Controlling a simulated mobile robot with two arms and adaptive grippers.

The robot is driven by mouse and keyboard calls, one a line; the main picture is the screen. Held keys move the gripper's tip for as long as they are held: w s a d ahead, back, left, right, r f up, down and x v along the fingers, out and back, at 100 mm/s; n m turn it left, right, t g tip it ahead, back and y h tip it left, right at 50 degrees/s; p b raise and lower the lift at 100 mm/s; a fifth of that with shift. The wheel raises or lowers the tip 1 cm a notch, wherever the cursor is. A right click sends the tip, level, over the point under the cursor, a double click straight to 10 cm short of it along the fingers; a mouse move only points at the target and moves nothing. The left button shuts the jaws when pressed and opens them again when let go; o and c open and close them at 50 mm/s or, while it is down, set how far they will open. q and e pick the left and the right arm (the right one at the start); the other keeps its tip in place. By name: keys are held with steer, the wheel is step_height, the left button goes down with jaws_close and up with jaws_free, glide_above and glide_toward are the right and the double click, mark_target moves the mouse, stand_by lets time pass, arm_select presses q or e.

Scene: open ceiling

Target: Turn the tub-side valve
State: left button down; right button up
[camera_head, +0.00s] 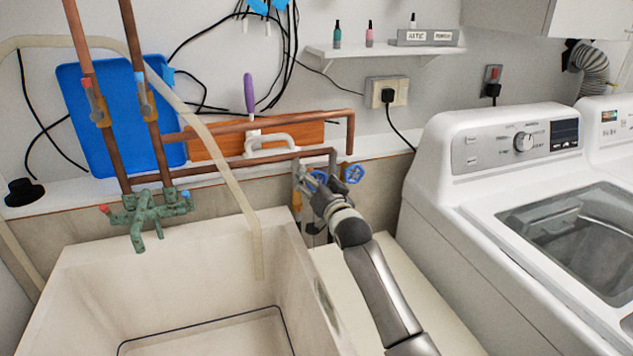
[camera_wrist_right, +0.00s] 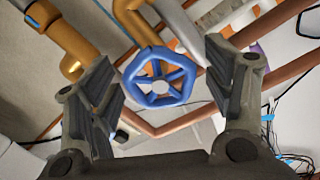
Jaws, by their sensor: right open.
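Two blue handwheel valves sit on the copper pipework behind the gap between tub and washer. The tub-side valve (camera_head: 320,176) is partly hidden behind my right gripper (camera_head: 310,184); the other valve (camera_head: 354,174) is just to its right, in clear view. In the right wrist view, one blue spoked wheel (camera_wrist_right: 158,78) shows between the two spread fingers of my right gripper (camera_wrist_right: 160,62). Clear space shows on both sides of the wheel, and no finger is seen touching it. My right gripper is open and empty. My left gripper is not in view.
The utility tub (camera_head: 285,245) is left of my right arm, with a green faucet (camera_head: 150,210) at its back. A white washer (camera_head: 450,210) stands to the right. Copper pipes (camera_head: 250,125) run along the wall. A pale hose (camera_head: 235,190) hangs into the tub.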

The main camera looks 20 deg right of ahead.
steer(key=c, duration=1)
steer(key=shift+c, duration=0.2)
steer(key=shift+n, duration=0.3)
